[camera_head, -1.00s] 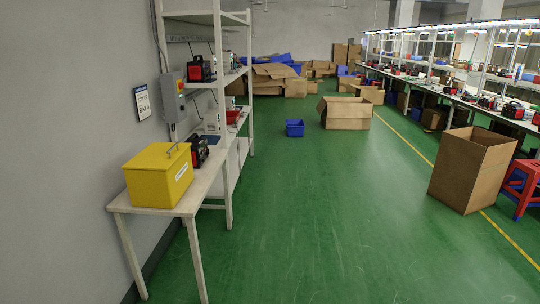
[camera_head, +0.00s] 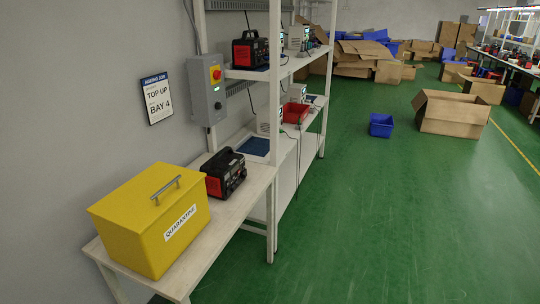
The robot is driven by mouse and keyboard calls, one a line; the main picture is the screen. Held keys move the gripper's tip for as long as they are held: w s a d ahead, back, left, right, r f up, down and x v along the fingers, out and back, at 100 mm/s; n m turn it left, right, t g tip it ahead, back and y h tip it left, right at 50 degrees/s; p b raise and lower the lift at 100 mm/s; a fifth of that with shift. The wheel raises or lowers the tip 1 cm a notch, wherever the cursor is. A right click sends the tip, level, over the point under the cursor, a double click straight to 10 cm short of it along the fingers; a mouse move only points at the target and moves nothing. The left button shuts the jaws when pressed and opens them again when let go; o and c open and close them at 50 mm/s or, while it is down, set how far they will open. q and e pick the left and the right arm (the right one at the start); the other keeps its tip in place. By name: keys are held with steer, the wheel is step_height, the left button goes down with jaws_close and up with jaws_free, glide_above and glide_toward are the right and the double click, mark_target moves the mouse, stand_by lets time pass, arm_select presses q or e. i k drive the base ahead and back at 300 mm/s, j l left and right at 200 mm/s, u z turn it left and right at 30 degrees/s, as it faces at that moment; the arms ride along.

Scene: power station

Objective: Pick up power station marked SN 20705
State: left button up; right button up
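One black and red power station (camera_head: 225,173) stands on the white table just behind the yellow box. Another black and red power station (camera_head: 250,50) stands on the upper shelf of the white rack. A serial number cannot be read on either one from here. Several more red and black units (camera_head: 488,50) stand small on the far right benches, too small to read. Neither of my grippers shows in the head view.
A yellow lidded box (camera_head: 150,222) marked QUARANTINE stands on the near end of the white table (camera_head: 215,243). A blue bin (camera_head: 381,125) and cardboard box (camera_head: 453,114) stand on open green floor.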

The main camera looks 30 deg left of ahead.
mark_target(224, 169)
steer(key=i+l+u, duration=0.1)
steer(key=i, duration=0.5)
steer(key=i+l+u, duration=0.1)
steer(key=i, duration=0.45)
steer(key=i+l+u, duration=0.15)
steer(key=i+u, duration=0.2)
steer(key=u, duration=0.15)
steer(key=i+l+u, duration=0.25)
steer(key=u, duration=0.2)
steer(key=i+l+u, duration=0.3)
steer(key=u, duration=0.2)
steer(key=i+l+u, duration=0.15)
steer(key=l+u, duration=0.35)
steer(key=i+l+u, duration=0.15)
steer(key=l+u, duration=0.15)
steer(key=l, duration=0.15)
steer(key=i+l+u, duration=0.1)
steer(key=l+u, duration=0.25)
steer(key=l, duration=0.15)
steer(key=l+u, duration=0.3)
steer(key=l, duration=0.2)
